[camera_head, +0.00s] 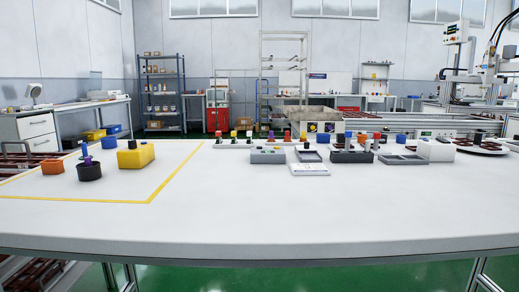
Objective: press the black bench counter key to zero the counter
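I cannot tell for certain which item is the black bench counter key, as the items are small. A yellow box (136,157) with a small black piece (133,144) on top stands at the left, inside the yellow-taped area of the white bench. A white box (437,150) with a dark piece on or behind its top left edge stands at the right. A grey box (268,156) with small coloured marks on top lies near the middle. No counter reading can be made out. Neither of my grippers is in view.
A dark holder (352,157), grey trays (403,159) and several coloured-top items line the back. The front of the bench (300,220) is clear.

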